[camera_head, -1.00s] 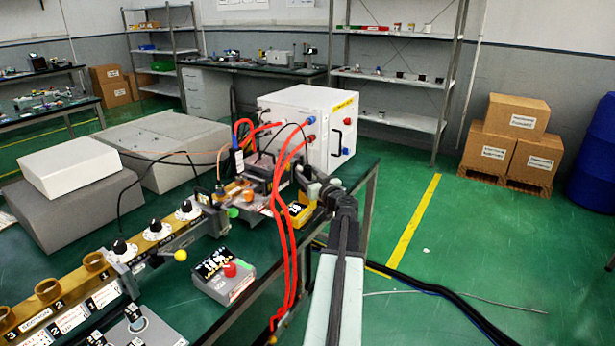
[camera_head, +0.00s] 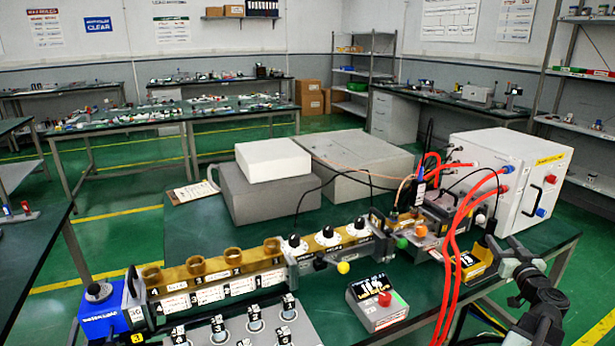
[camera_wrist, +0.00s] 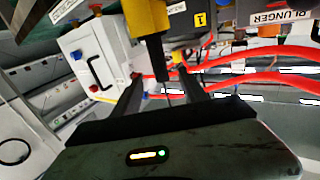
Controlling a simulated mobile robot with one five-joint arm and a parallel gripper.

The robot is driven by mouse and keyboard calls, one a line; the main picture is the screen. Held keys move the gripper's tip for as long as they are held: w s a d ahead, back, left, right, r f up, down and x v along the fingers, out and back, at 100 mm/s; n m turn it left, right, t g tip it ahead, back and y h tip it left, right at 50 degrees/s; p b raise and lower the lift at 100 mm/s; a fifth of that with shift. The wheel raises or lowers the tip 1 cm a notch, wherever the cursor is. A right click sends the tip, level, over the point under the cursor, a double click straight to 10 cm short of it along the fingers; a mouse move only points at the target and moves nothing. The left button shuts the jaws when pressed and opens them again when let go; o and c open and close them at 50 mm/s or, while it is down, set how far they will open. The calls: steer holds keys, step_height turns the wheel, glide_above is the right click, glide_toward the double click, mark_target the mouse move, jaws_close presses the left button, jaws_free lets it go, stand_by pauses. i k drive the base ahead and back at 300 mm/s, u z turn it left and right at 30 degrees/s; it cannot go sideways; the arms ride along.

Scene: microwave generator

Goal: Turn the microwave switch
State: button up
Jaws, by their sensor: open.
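The white generator box (camera_head: 505,175) stands at the right end of the bench. Its side carries red and blue fittings and a black handle, which also show on the box in the wrist view (camera_wrist: 95,60). No part is clearly labelled as the microwave switch. A yellow-and-black unit (camera_head: 478,262) sits in front of the box. My gripper (camera_wrist: 160,76) has its two dark fingers apart, just below a black-and-yellow part (camera_wrist: 156,45). I cannot tell whether they touch it. In the head view my arm's end is at the lower right, beside the yellow-and-black unit.
Red cables (camera_head: 455,240) hang over the bench front and cross close to my fingers in the wrist view (camera_wrist: 240,65). A small box with a red button (camera_head: 384,299) and a brass waveguide with dials (camera_head: 328,236) lie to the left. Floor right of the bench is clear.

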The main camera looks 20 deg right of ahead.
mark_target(384, 300)
steer(key=k, duration=1.5)
